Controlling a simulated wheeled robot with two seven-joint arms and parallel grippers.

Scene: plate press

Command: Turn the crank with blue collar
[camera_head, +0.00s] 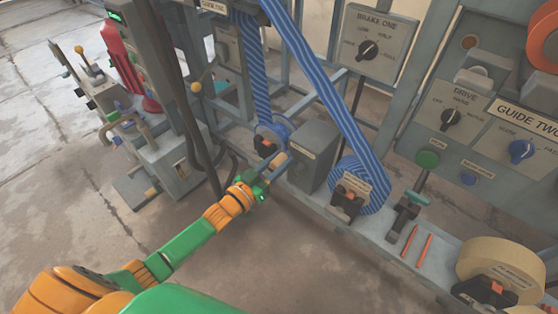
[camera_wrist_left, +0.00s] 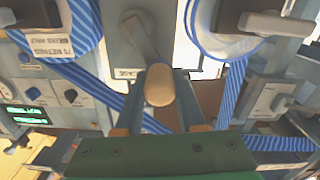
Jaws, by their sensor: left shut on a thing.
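My left gripper (camera_head: 267,176) is at the front of the machine, beside a grey box (camera_head: 312,150). It is shut on a tan rounded crank handle (camera_head: 279,160). In the left wrist view the handle (camera_wrist_left: 160,85) sits between my two fingers (camera_wrist_left: 160,105). A grey crank arm (camera_wrist_left: 138,32) runs up from it to a round pivot on a grey panel. A blue flanged part (camera_head: 272,133) with blue striped strap shows just behind the handle in the head view. I cannot make out a blue collar on the crank. My right gripper is not in view.
Blue striped strap (camera_head: 325,85) runs down to a lower roll (camera_head: 374,187) right of the box. Orange sticks (camera_head: 424,250) and a cream roll (camera_head: 500,262) lie on the right ledge. Control panels (camera_head: 372,45) stand above. The floor (camera_head: 290,260) in front is clear.

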